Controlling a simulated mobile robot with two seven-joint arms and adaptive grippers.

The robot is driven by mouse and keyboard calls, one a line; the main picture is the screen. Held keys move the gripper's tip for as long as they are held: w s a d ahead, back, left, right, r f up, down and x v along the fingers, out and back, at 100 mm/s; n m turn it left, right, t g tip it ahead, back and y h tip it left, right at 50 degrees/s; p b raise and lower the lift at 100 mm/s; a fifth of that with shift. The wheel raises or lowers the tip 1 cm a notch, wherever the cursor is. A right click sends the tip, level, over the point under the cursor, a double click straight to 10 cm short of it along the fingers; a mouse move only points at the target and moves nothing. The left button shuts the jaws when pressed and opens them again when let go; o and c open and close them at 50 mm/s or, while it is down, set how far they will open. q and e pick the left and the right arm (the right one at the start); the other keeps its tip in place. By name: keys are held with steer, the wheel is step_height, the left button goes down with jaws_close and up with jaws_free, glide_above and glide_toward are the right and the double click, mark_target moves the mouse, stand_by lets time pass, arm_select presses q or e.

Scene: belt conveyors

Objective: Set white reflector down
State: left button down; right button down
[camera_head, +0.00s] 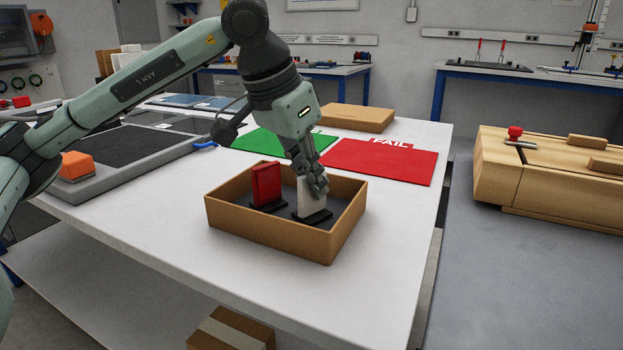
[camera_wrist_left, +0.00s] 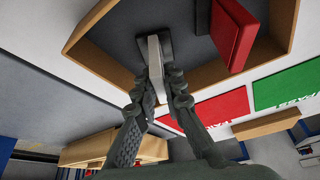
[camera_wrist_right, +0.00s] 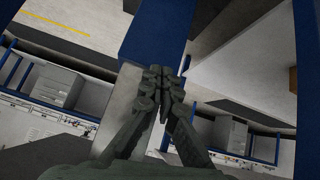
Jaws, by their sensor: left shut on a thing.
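The white reflector (camera_head: 311,197) stands upright on a black base inside a shallow brown tray (camera_head: 268,234), at the right part of it. My left gripper (camera_head: 317,186) reaches down into the tray and is shut on the reflector's upper part. In the left wrist view the reflector (camera_wrist_left: 156,65) lies between the two fingers (camera_wrist_left: 163,85), with its dark base at the tray floor; I cannot tell whether the base touches the floor. A red reflector (camera_head: 266,184) on a black base stands to its left, apart. My right gripper (camera_wrist_right: 164,85) has its fingertips together with nothing visible between them.
Behind the tray lie a green mat (camera_head: 262,143) and a red mat (camera_head: 378,163) marked FAIL. A brown box (camera_head: 356,117) is at the back. A dark belt conveyor (camera_head: 128,156) with an orange block (camera_head: 77,166) is at left. The white table (camera_head: 180,237) is clear in front.

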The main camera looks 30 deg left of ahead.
arm_select(q)
steer(key=c, duration=1.6)
jaws_free()
arm_select(e)
steer(key=shift+w+a+r+t, duration=0.3)
steer(key=shift+w+a+r, duration=0.05)
steer(key=shift+a, duration=0.05)
